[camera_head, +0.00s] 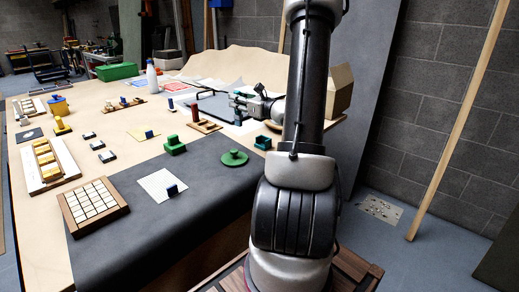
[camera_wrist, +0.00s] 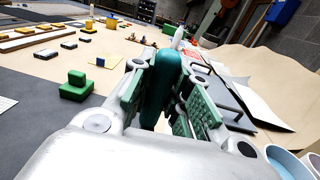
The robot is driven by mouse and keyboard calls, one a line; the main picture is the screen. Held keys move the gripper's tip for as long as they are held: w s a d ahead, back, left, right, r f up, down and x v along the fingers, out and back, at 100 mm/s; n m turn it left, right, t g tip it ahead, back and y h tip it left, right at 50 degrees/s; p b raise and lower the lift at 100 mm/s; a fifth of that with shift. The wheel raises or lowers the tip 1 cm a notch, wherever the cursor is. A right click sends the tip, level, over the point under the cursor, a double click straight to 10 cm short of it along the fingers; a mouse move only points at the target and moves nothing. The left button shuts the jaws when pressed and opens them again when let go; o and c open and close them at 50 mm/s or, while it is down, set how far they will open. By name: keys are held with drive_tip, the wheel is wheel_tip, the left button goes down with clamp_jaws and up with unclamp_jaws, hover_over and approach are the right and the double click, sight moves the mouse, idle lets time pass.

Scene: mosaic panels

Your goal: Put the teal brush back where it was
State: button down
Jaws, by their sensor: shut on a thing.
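The teal brush (camera_wrist: 163,82) stands between the two fingers of my gripper (camera_wrist: 160,108) in the wrist view, its rounded top rising above the fingertips. My gripper is shut on it. In the head view my gripper (camera_head: 243,99) is over the right part of the table, near a dark tray (camera_head: 222,106). The brush is too small to tell apart from the green finger pads there. The brush's lower end is hidden by the fingers and wrist.
A tile grid (camera_head: 73,215) lies at front left. A white bottle (camera_head: 151,76) stands at the back.

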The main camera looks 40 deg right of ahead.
drive_tip(key=s+d+r+h, duration=0.1)
drive_tip(key=s+d, duration=0.5)
wheel_tip(320, 180, down, 9)
drive_tip(key=shift+s+d+m, duration=0.15)
drive_tip(key=shift+d+m, duration=0.15)
drive_tip(key=shift+m, duration=0.1)
drive_tip(key=shift+f, duration=0.2)
drive_tip(key=c, duration=1.3)
unclamp_jaws()
drive_tip(key=shift+c, duration=0.2)
